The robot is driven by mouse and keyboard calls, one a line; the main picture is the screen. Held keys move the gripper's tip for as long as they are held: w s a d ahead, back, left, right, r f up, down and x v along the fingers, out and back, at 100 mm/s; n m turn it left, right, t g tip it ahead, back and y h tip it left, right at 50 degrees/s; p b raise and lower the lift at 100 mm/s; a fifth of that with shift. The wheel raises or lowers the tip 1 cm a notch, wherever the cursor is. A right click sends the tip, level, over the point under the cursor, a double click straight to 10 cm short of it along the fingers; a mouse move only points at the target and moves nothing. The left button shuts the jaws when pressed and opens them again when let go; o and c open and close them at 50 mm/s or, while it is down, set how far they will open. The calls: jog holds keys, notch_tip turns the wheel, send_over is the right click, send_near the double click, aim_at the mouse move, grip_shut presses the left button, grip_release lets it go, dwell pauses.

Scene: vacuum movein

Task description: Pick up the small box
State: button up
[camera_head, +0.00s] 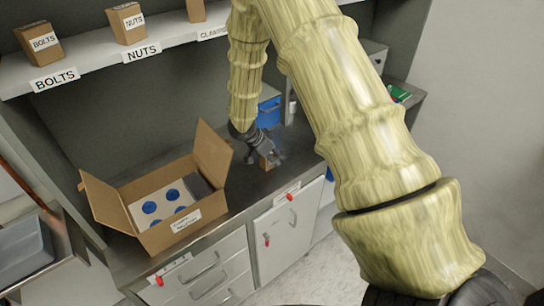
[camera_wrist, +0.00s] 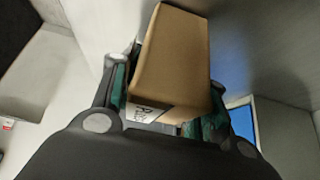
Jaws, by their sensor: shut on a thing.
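The small box is a brown cardboard box with a white label. It fills the middle of the wrist view (camera_wrist: 172,55), between the two fingers, and its label lettering is only partly readable. My gripper (camera_head: 270,156) is shut on the small box; the box also shows as a small brown patch in the head view (camera_head: 268,163). The gripper is low over the dark counter (camera_head: 240,190), to the right of the open carton. I cannot tell whether the box touches the counter.
An open cardboard carton (camera_head: 184,222) with a white insert and blue round parts stands left of my gripper. A blue bin (camera_head: 268,108) stands behind it. Above, a shelf (camera_head: 100,59) carries labelled boxes. My arm crosses the right side.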

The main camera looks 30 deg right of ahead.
jog(key=shift+r+b, duration=1.65)
jog(key=shift+r, duration=3.3)
